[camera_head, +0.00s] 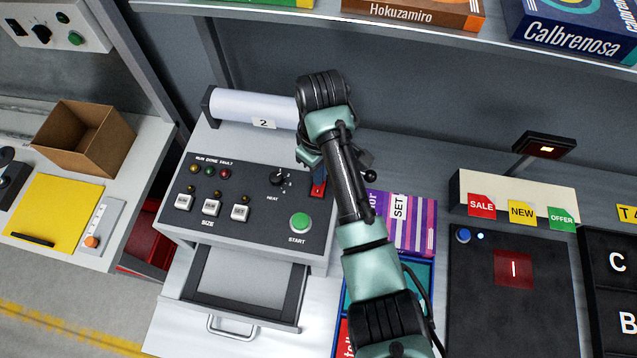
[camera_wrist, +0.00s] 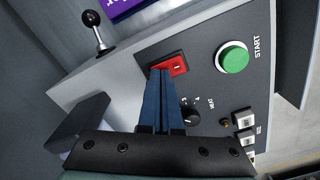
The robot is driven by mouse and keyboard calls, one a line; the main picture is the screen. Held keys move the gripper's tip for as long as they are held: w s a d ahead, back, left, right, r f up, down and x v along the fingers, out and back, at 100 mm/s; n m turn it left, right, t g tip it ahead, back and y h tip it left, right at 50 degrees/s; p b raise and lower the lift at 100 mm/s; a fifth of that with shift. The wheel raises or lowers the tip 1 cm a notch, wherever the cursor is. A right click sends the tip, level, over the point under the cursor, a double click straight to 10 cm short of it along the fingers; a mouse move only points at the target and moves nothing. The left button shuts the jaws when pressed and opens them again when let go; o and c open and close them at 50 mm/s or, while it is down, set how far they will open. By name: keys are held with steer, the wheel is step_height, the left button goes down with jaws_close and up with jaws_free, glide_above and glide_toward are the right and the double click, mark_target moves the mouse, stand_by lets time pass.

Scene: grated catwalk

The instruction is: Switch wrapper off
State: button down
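The wrapper (camera_head: 250,248) is a grey machine with a dark sloped control panel. Its red rocker switch (camera_head: 318,189) sits at the panel's upper right, and it shows in the wrist view (camera_wrist: 179,66) with a small light mark on it. My gripper (camera_wrist: 161,73) has its two blue fingers pressed together, with nothing between them. The fingertips are at the edge of the red switch; I cannot tell whether they touch it. In the camera_head view my arm hides most of the gripper (camera_head: 314,172).
The green START button (camera_head: 300,222) and the HEAT knob (camera_head: 279,178) are close to the switch. A black-knobbed lever (camera_wrist: 97,34) stands beside the panel. A white roll (camera_head: 250,106) lies behind, and a purple box (camera_head: 415,222) stands right of the wrapper.

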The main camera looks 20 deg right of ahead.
step_height(320, 180, up, 7)
steer(key=p, duration=0.7)
stand_by(0.7)
